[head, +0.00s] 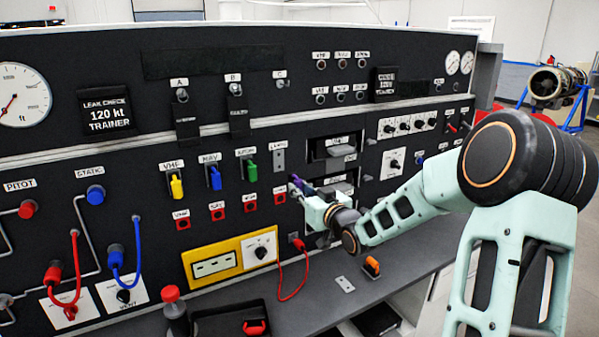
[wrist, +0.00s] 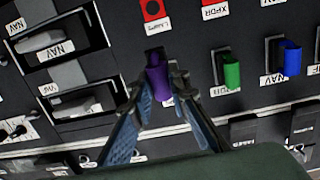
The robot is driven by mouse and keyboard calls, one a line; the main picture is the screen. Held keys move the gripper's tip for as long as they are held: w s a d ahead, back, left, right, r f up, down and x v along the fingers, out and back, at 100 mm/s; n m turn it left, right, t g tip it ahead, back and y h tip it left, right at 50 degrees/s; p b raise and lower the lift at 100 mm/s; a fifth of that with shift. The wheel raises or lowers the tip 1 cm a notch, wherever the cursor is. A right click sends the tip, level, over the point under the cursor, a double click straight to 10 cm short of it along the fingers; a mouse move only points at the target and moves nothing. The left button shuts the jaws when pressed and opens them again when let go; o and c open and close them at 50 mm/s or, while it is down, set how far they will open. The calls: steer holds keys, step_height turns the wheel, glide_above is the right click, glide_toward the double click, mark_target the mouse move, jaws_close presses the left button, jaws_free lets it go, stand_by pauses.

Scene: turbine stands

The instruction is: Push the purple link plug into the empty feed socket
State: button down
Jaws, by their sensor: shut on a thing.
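The purple link plug (wrist: 158,80) is held between the fingertips of my gripper (wrist: 161,88) in the wrist view. Its far end overlaps the dark socket plate (wrist: 153,53) on the panel; I cannot tell whether it touches. In the head view my gripper (head: 300,188) is close to the panel, with a bit of purple (head: 308,187) at its fingers. The grey feed socket plate (head: 279,160) right of the green plug shows uncovered there, up and left of the gripper. The socket's opening is too small to make out.
Yellow (head: 176,186), blue (head: 215,177) and green (head: 251,170) plugs sit in the same row to the left. Red squares line the row below. A red cable (head: 305,270) hangs below.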

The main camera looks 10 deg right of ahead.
mark_target(290, 174)
steer(key=shift+t+y, duration=0.4)
steer(key=shift+y, duration=0.1)
steer(key=shift+w+a+r+b, duration=0.1)
steer(key=shift+w+a+r, duration=0.2)
steer(key=shift+w+r, duration=0.35)
steer(key=shift+w+a+r+b, duration=0.15)
steer(key=shift+w+a+r, duration=0.15)
steer(key=shift+w+r, duration=0.35)
steer(key=shift+w+a+r+b, duration=0.1)
steer(key=shift+w+a+r, duration=0.2)
steer(key=shift+w+r, duration=0.35)
steer(key=shift+w+a+f+b, duration=0.15)
steer(key=shift+w+b, duration=0.1)
steer(key=shift+b, duration=0.25)
steer(key=shift+w+a+b, duration=0.15)
steer(key=shift+w+b, duration=0.4)
steer(key=shift+b, duration=0.05)
steer(key=shift+w+r, duration=0.15)
steer(key=shift+r, duration=0.05)
steer(key=shift+a+r, duration=0.1)
